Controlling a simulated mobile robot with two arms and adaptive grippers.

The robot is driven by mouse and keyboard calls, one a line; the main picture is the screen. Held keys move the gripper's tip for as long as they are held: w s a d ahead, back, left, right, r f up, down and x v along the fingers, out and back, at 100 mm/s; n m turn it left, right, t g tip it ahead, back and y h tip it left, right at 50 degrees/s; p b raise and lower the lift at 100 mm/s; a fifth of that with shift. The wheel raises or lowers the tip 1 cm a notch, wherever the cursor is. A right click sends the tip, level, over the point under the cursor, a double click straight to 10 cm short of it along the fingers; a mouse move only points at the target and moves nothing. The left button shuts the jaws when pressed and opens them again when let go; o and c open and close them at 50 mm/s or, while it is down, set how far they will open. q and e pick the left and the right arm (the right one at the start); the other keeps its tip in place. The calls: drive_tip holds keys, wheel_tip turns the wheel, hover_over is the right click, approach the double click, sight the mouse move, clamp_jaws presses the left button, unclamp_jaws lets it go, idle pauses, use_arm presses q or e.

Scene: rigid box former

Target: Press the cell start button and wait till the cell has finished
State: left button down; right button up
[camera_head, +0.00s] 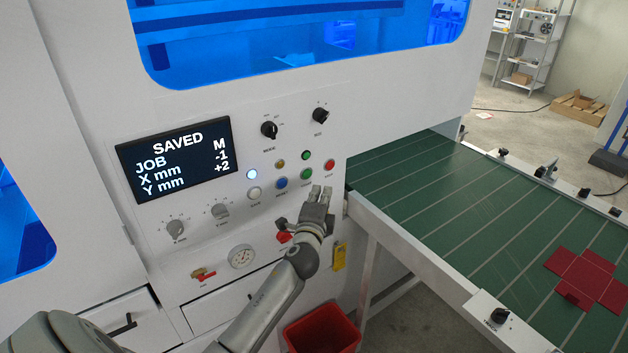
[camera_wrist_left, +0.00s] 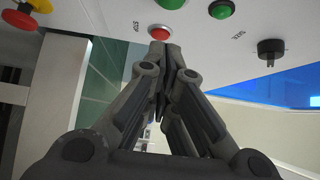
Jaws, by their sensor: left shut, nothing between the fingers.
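The cell's control panel (camera_head: 225,235) faces me with a row of white (camera_head: 254,193), blue (camera_head: 281,182), green (camera_head: 306,174) and red (camera_head: 330,165) buttons. The green button looks like the start button; its label is too small to read. My left gripper (camera_head: 321,192) is shut and empty, its tips just below the green and red buttons. In the left wrist view the tips (camera_wrist_left: 164,48) are close to the red button (camera_wrist_left: 160,33), and the green button (camera_wrist_left: 170,3) is cut by the top edge. I cannot tell whether they touch anything. The screen (camera_head: 177,158) reads SAVED, JOB M, X -1, Y +2. My right gripper is out of view.
A green conveyor table (camera_head: 425,178) with a red cross-shaped blank (camera_head: 582,273) is on the right. Knobs (camera_head: 269,129), a gauge (camera_head: 241,256) and a red emergency stop (camera_head: 284,237) surround the buttons. A red bin (camera_head: 322,330) stands below the panel.

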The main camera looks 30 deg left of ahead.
sight(307, 174)
use_arm(q)
drive_tip(key=w+a, duration=0.1)
drive_tip(key=a, duration=0.1)
drive_tip(key=w+a+p, duration=0.1)
drive_tip(key=w+a, duration=0.1)
drive_tip(key=shift+w+a, duration=0.2)
drive_tip(key=shift+a, duration=0.05)
